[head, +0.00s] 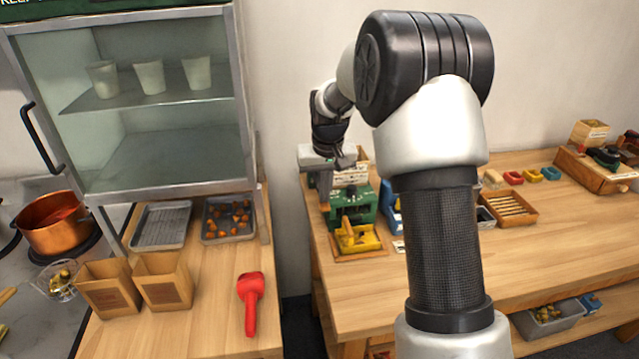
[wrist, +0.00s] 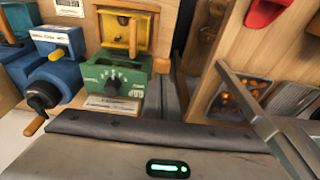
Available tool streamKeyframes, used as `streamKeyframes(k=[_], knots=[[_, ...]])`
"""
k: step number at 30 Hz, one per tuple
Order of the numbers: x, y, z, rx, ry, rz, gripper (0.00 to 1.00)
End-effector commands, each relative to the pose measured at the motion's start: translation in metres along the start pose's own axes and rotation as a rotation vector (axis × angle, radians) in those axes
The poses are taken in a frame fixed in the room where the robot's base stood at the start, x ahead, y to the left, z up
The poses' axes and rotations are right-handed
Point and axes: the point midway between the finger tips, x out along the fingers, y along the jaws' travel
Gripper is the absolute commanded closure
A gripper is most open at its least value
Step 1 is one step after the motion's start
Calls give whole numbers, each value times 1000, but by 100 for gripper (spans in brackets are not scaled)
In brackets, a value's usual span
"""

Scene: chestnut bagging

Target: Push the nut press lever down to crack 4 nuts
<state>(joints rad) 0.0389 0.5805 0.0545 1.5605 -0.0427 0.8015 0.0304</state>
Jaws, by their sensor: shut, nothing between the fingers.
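The green nut press (head: 352,207) stands near the left end of the right-hand table, with a yellow tray (head: 360,238) at its front. The wrist view shows the press (wrist: 112,82) close by, with a dial on its face and the yellow tray (wrist: 122,35) beyond. My gripper (head: 324,184) is shut and empty, low at the left side of the press. No nuts are clearly visible in the press.
A blue machine with a crank (wrist: 55,72) stands beside the press. A glass cabinet (head: 150,110) stands left, over an empty tray (head: 162,222) and a tray of nuts (head: 207,236). Paper bags (head: 165,280) and a red scoop (head: 250,300) lie in front. A gap separates the tables.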

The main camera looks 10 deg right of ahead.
Motion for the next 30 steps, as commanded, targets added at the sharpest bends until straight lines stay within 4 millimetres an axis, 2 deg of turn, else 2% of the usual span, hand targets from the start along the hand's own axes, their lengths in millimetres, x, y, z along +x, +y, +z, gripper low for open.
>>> streamKeyframes(k=[5, 13, 25, 30], knots=[[3, 0, 1, 0, -2, 0, 100], [21, 0, 8, 0, -2, 0, 100], [24, 0, 10, 0, -3, 0, 100], [36, 0, 14, 0, -5, 0, 100]])
